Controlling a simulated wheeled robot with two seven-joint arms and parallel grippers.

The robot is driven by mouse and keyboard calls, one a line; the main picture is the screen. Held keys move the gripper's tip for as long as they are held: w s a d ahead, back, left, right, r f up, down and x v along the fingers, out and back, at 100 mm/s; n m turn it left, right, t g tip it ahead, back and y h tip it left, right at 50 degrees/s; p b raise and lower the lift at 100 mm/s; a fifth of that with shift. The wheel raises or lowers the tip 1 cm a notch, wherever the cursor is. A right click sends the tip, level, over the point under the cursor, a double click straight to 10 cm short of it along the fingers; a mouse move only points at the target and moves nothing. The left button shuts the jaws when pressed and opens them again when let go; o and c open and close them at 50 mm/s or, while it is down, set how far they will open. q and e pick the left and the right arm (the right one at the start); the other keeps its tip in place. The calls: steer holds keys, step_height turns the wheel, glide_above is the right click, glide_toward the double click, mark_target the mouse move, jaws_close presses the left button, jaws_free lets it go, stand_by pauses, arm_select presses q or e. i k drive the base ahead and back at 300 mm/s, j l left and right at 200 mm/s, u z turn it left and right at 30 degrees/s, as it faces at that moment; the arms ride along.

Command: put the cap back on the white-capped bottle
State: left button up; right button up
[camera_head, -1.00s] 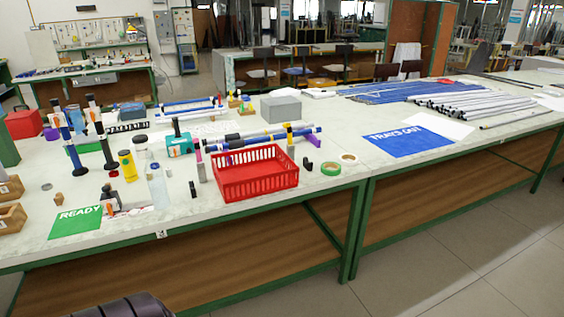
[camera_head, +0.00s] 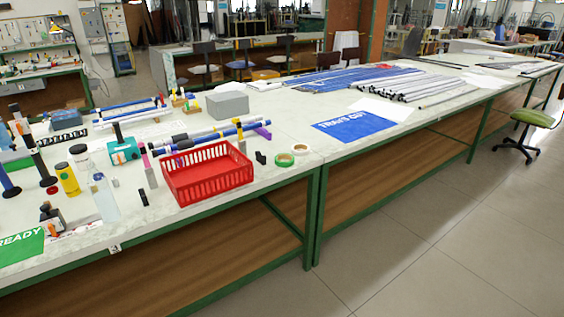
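A clear, pale bottle (camera_head: 105,203) stands upright near the front edge of the table at the left. Its top is small and pale, and I cannot tell whether a cap sits on it. A small grey piece (camera_head: 115,183) lies just right of it; I cannot tell if it is a cap. Behind it stand a clear bottle with a dark top (camera_head: 80,158) and a yellow bottle with a dark cap (camera_head: 67,180). No clearly white cap can be made out. Neither of my grippers is in view.
A red basket (camera_head: 207,182) stands right of the bottles, with tape rolls (camera_head: 284,160) beside it. A green READY sheet (camera_head: 22,246) lies at the front left. A blue sheet (camera_head: 354,125) and many rods lie on the right table.

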mark_target(99, 186)
steer(key=j+u, duration=0.1)
steer(key=u, duration=1.15)
